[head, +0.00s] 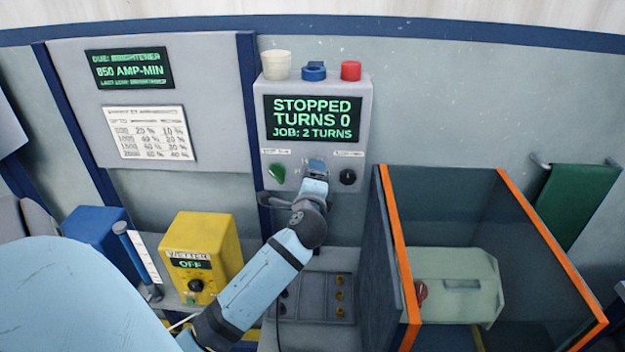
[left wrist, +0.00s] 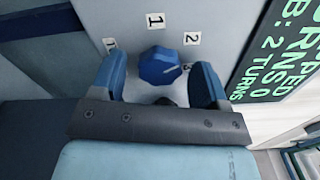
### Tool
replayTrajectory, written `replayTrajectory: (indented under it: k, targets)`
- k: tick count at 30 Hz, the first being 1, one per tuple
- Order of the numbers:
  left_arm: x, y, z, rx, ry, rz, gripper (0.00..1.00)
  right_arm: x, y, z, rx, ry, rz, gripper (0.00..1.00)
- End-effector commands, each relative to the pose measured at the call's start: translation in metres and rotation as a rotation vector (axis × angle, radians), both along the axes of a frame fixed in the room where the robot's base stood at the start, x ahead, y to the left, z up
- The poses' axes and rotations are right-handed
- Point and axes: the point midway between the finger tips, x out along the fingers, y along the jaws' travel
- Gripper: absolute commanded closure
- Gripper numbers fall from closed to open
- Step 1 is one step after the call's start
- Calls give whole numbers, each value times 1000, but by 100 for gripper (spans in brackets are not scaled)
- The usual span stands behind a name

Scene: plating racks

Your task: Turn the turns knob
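A blue faceted knob (left wrist: 160,66) shows in the left wrist view on a pale panel with number labels around it, "1" and "2" among them. A small pale mark is on its right side; I cannot tell surely which label it points at. My left gripper (left wrist: 159,82) is open, one finger on each side of the knob, with visible gaps. In the head view my left gripper (head: 315,172) is at the control box (head: 318,86) and mostly hides the knob. The display (head: 313,119) reads "STOPPED, TURNS 0, JOB: 2 TURNS". My right gripper is not in view.
A green switch (head: 277,173) and a black knob (head: 347,177) flank my gripper. A yellow box (head: 203,245) stands left; an orange-edged tank (head: 402,262) stands right.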

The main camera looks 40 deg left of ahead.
Motion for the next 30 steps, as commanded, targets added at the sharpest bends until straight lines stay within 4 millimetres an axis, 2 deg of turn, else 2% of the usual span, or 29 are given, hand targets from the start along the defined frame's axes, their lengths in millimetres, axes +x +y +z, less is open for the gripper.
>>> replayTrajectory:
  k: [8, 14, 21, 24, 30]
  targets:
    - [-7, -7, -3, -3, 1, -2, 32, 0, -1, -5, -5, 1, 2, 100]
    - [-36, -31, -5, -4, 2, -2, 32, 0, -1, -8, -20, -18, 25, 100]
    - [-77, -66, -5, -4, 1, -1, 32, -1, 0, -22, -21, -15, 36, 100]
    - [-90, -76, -4, -3, 2, -1, 32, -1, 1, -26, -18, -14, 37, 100]
    - [-104, -87, -2, -1, 1, 1, 32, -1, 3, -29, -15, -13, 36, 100]
